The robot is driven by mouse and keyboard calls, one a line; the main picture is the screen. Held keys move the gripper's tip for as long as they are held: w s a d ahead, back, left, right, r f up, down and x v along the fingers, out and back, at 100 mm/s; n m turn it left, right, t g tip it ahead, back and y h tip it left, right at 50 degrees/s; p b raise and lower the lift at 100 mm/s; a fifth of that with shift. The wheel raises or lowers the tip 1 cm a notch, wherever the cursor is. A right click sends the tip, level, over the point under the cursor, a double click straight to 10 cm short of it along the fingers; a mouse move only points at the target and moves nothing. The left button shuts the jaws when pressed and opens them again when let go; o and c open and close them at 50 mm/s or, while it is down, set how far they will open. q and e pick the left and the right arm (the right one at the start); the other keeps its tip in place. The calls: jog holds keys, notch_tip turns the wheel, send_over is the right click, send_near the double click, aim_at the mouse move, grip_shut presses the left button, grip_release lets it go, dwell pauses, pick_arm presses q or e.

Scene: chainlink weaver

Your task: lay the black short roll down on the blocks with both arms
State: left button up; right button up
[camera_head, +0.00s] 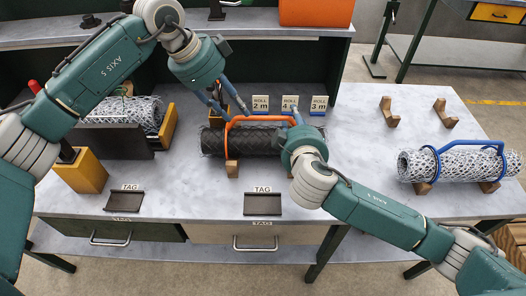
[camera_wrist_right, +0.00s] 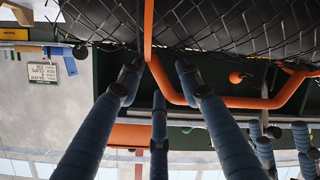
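The black short roll (camera_head: 240,142), a dark mesh cylinder with an orange handle frame (camera_head: 262,118), lies level at the middle of the bench. One wooden block (camera_head: 232,169) shows under its left part; whether they touch is unclear. My left gripper (camera_head: 235,112) has its fingers at the handle's left end. My right gripper (camera_head: 291,113) has its fingers at the handle's right end, and my forearm hides the roll's right end. In the right wrist view, the black mesh (camera_wrist_right: 235,25) fills the top and the fingers surround the orange bar (camera_wrist_right: 175,90); a firm grip cannot be told.
A white mesh roll with a blue handle (camera_head: 455,165) rests on blocks at the right. Empty wooden blocks (camera_head: 389,111) stand behind it. Another white mesh roll (camera_head: 125,110) lies at the left. Two dark tag plates (camera_head: 263,204) lie in front, roll signs (camera_head: 290,103) behind.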

pick_arm(q)
jog(key=v, duration=0.6)
pick_arm(e)
jog(key=v, duration=1.2)
